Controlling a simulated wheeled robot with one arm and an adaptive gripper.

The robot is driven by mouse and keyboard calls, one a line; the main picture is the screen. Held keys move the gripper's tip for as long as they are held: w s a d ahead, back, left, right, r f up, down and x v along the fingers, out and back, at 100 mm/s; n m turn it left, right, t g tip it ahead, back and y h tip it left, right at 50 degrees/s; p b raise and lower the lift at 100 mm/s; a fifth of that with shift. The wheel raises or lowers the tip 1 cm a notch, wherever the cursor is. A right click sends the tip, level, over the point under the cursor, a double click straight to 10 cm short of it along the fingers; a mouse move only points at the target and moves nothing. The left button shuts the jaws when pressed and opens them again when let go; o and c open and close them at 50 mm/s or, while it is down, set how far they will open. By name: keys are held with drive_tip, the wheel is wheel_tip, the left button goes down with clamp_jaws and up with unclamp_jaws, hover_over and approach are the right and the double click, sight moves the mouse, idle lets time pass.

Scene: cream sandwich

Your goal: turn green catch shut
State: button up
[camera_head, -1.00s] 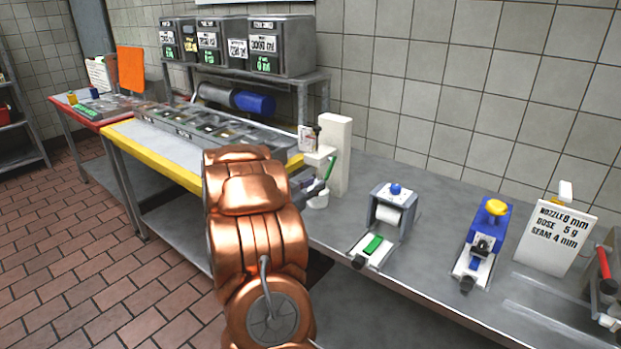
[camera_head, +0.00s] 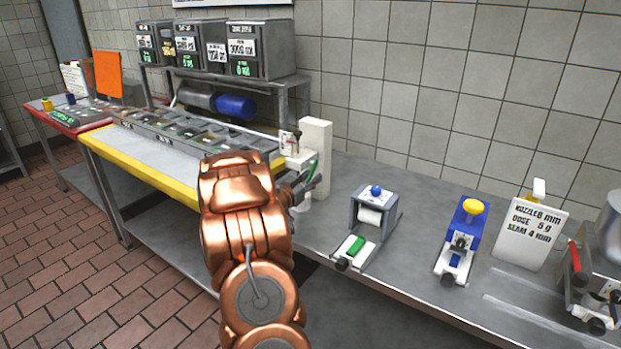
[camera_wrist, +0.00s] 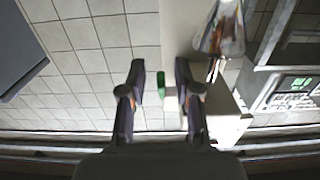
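A small green catch (camera_head: 312,168) sits on the side of a white upright stand (camera_head: 316,150) at the back of the steel counter. It also shows in the wrist view (camera_wrist: 161,85) as a narrow green bar. My gripper (camera_head: 303,184) is beside the stand, close to the catch. In the wrist view my gripper (camera_wrist: 159,72) is open, with a dark finger on each side of the catch. I see no clear contact, and the depth between fingers and catch is hard to judge.
A roller device (camera_head: 376,205) with another green bar (camera_head: 353,246) stands on the counter to the right. Further right are a blue device (camera_head: 464,235) and a white sign (camera_head: 531,237). A yellow-edged table (camera_head: 150,171) lies left. Bare counter (camera_head: 418,232) lies between devices.

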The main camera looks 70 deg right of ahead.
clamp_jaws()
drive_tip(key=shift+r, duration=0.1)
idle(0.3)
drive_tip(key=shift+a+r+y+p, duration=0.1)
drive_tip(key=shift+r+y+p, duration=0.2)
drive_tip(key=shift+p, duration=0.55)
drive_tip(key=shift+a+y+p, duration=0.1)
drive_tip(key=shift+y+p, duration=0.3)
drive_tip(key=shift+p, duration=0.1)
drive_tip(key=shift+f, duration=0.2)
